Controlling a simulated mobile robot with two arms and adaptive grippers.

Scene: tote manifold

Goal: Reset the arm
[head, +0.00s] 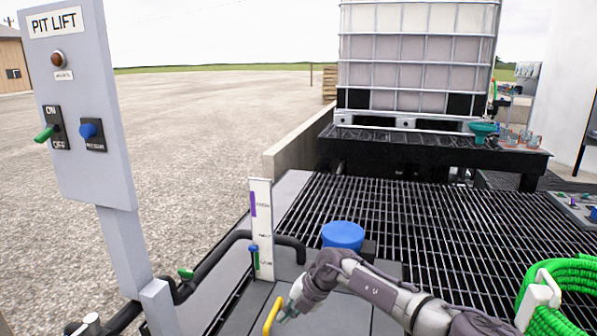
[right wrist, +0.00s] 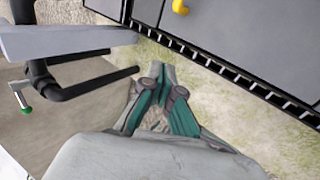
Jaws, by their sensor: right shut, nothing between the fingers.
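My right arm reaches in from the lower right of the head view. Its gripper (head: 290,309) is low in the picture, seen small beside a yellow handle (head: 271,316). In the right wrist view the green-and-grey fingers of this gripper (right wrist: 163,75) are together with nothing between them. Below them is gravelly, grassy ground. The yellow handle also shows at the top of that view (right wrist: 180,6), apart from the fingers. My left gripper is not in view.
A grey PIT LIFT panel (head: 75,150) stands at left. Black pipes (head: 215,262) with a green-handled valve (head: 185,272), a white gauge board (head: 262,225) and a blue cap (head: 343,235) are near the arm. Grating (head: 420,215), a caged tank (head: 415,60) and a green hose (head: 560,275) lie beyond and right.

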